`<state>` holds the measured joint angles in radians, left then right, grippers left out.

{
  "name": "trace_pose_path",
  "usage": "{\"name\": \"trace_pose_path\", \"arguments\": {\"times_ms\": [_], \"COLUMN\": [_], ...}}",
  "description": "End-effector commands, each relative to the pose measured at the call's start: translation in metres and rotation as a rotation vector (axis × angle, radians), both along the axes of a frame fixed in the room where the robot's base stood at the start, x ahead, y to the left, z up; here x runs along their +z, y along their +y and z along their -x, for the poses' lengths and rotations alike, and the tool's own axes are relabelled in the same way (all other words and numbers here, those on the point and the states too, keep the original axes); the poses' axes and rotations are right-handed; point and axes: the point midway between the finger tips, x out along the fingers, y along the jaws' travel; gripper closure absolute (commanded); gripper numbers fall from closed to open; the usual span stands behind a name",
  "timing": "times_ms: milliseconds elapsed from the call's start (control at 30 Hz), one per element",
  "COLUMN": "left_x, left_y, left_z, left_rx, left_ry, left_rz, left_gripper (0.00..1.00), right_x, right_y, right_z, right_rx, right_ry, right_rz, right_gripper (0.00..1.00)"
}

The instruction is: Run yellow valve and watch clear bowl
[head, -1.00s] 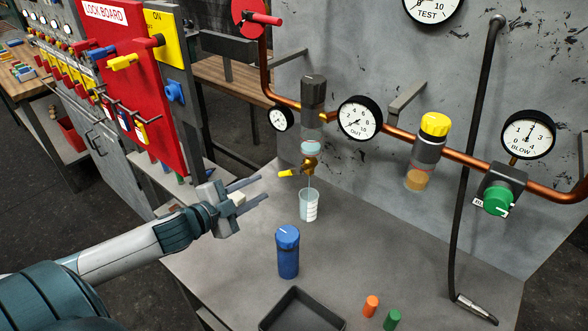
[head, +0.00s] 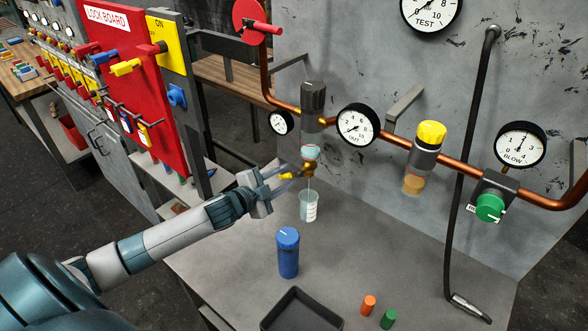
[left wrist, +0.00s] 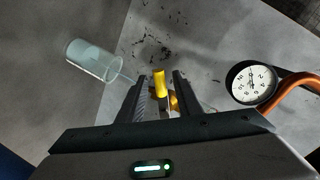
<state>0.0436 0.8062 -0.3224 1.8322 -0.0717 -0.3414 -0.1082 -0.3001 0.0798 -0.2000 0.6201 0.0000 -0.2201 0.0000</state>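The yellow valve handle (head: 287,176) sticks out left from a brass fitting under the clear bowl (head: 311,152), which hangs from a dark grey filter body. The bowl shows pale blue content; its level is too small to read. A thin pale line runs from the fitting down to a clear cup (head: 308,206) on the bench. My left gripper (head: 284,178) is at the valve with its fingers on either side of the handle. In the left wrist view, the yellow handle (left wrist: 160,83) lies between the open fingers (left wrist: 158,88), with gaps visible. My right gripper is out of view.
A blue capped bottle (head: 288,253) stands in front of the cup. A black tray (head: 302,318), an orange piece (head: 368,305) and a green piece (head: 389,319) are at the front. Gauges and a copper pipe (head: 395,135) line the wall. The red lock board (head: 135,85) is left.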

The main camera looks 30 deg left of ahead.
Motion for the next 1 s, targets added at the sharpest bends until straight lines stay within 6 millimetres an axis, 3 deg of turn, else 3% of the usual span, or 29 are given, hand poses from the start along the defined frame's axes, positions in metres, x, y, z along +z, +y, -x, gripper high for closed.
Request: {"name": "trace_pose_path", "arguments": {"times_ms": [333, 800, 933, 1000], "left_x": [-0.008, -0.011, -0.011, -0.011], "left_y": [-0.006, -0.008, -0.008, -0.008], "left_z": [-0.04, -0.047, -0.047, -0.047], "left_rx": [0.0, -0.001, -0.001, -0.001], "left_ry": [0.0, -0.001, 0.0, 0.0], "left_rz": [0.0, 0.0, 0.0, 0.0], "left_gripper": [0.68, 0.68, 0.99, 1.0], "right_x": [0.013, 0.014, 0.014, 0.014], "right_y": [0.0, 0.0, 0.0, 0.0], "right_z": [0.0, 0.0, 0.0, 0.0], "right_rx": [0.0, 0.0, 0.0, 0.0], "right_ry": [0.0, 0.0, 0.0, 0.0], "right_rz": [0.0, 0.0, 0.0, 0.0], "right_gripper": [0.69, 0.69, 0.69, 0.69]}}
